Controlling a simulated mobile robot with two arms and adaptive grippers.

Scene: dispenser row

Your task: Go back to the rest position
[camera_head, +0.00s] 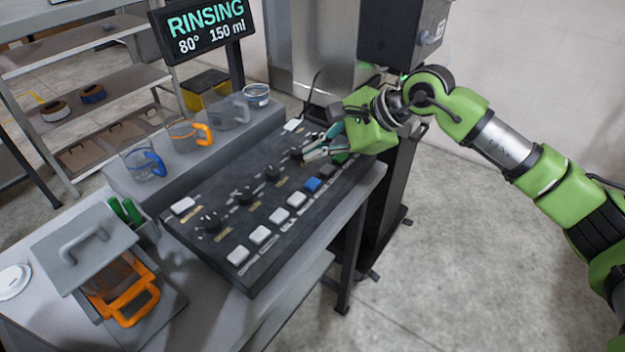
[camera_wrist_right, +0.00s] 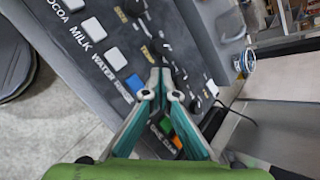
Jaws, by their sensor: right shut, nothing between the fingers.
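My right gripper (camera_head: 322,147) is over the right end of the black control panel (camera_head: 230,235), close to its buttons and knobs. In the right wrist view its fingers (camera_wrist_right: 166,80) come together at the tips, shut with nothing between them. A blue button (camera_head: 312,184) lies just in front of it, and also shows left of the fingers in the wrist view (camera_wrist_right: 134,83). Green and orange buttons (camera_wrist_right: 176,141) show partly between the fingers in the wrist view. I cannot tell whether the fingertips touch the panel. My left gripper is not in view.
A sign (camera_head: 203,28) reads "RINSING 80° 150 ml". Mugs with blue (camera_head: 145,163) and orange (camera_head: 189,134) handles stand on the ledge behind the panel. A grey box with an orange-handled jug (camera_head: 128,297) sits at front left. Floor on the right (camera_head: 480,270) is clear.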

